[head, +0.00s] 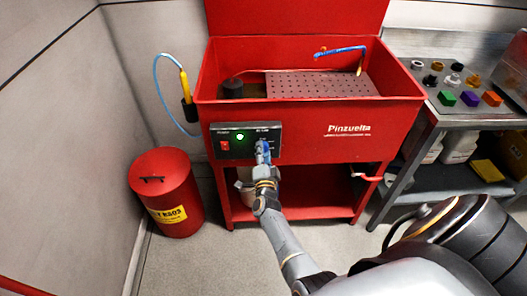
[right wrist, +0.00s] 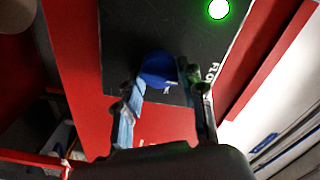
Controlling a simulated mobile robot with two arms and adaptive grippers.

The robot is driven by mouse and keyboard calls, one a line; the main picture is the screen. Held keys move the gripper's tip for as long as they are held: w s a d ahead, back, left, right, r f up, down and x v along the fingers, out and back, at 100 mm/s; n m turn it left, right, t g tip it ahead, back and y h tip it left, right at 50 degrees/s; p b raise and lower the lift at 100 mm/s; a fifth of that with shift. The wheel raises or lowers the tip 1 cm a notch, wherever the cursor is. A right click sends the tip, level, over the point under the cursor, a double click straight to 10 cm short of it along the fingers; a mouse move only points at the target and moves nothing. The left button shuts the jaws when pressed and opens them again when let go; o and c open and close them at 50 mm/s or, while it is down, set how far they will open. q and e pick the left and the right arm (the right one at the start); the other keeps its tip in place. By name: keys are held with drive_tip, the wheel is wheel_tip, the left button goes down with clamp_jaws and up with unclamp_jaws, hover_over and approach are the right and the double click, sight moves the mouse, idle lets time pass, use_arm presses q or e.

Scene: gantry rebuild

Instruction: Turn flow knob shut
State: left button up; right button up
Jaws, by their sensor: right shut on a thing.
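The flow knob is blue and round, on the black control panel of a red parts washer. In the right wrist view the knob (right wrist: 158,69) sits between the fingers of my right gripper (right wrist: 165,88), beside the "FLOW" lettering. In the head view my right gripper (head: 263,150) reaches the right part of the control panel (head: 232,151) and mostly hides the knob. The gripper is shut on the knob. A green light (head: 240,137) glows on the panel. My left gripper is not in view.
The red washer basin (head: 300,113) stands above the panel. A red switch (head: 224,145) is at the panel's left. A red waste can (head: 165,195) stands at the left. A metal table (head: 470,113) with several coloured parts is at the right. A red-handled valve (head: 367,177) sticks out below the basin.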

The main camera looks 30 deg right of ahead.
drive_tip(key=shift+n, duration=0.3)
drive_tip(key=o, duration=1.2)
drive_tip(key=shift+c, duration=0.2)
